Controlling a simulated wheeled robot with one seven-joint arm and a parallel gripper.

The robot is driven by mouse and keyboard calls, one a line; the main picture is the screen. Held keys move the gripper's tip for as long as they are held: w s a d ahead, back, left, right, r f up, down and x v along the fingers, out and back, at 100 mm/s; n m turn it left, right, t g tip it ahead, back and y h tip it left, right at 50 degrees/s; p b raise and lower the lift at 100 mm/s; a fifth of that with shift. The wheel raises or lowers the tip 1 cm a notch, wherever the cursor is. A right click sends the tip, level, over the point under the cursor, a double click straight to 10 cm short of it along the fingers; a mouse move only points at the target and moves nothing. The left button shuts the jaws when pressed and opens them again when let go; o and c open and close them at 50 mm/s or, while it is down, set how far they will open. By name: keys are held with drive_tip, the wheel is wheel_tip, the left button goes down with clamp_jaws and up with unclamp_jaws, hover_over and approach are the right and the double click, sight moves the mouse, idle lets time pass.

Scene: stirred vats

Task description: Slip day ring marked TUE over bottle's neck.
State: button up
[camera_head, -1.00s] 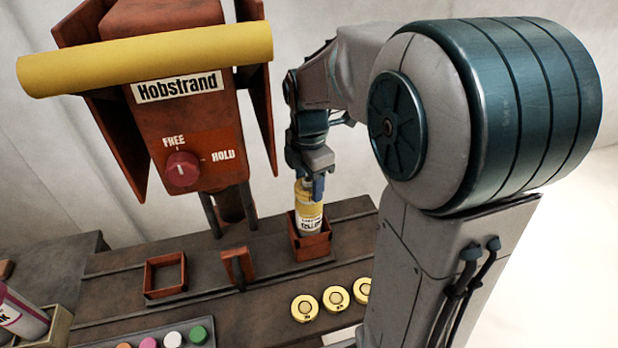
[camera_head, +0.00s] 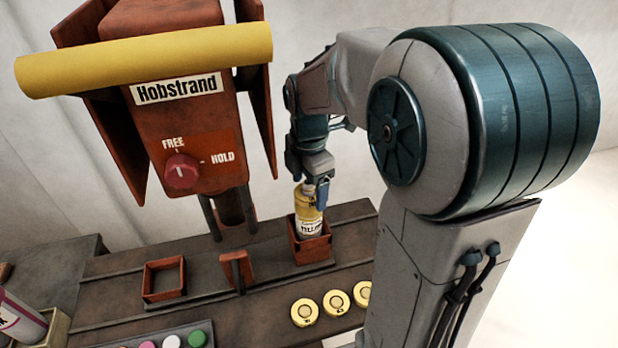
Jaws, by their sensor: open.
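A bottle (camera_head: 311,222) with a yellow top part and a white label stands in a small red-brown square holder on the bench. My gripper (camera_head: 312,196) is open at the top of the bottle, with its fingers close about the neck. Whether they touch it I cannot tell. Several round yellow day rings lie on the bench front: one at the left (camera_head: 304,312), one in the middle (camera_head: 337,301) and one at the right (camera_head: 362,293), partly hidden by my arm. Their marks are too small to read, so I cannot tell which is TUE.
An empty square holder (camera_head: 146,283) and an upright red-brown bracket (camera_head: 229,270) stand left of the bottle's holder (camera_head: 296,240). A machine marked Hobstrand (camera_head: 200,130) with a FREE/HOLD knob (camera_head: 181,171) and yellow bar hangs over the bench. Coloured caps (camera_head: 171,341) and another bottle (camera_head: 20,318) are at lower left.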

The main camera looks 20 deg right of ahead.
wheel_tip(320, 180, up, 14)
idle(0.4)
drive_tip(key=shift+f, duration=0.15)
drive_tip(key=s+f+m+t, duration=0.3)
drive_tip(key=s+f+m, duration=0.8)
drive_tip(key=m, duration=0.9)
drive_tip(key=shift+s+f+m, duration=0.4)
drive_tip(key=shift+s, duration=1.25)
drive_tip(key=shift+c, duration=0.3)
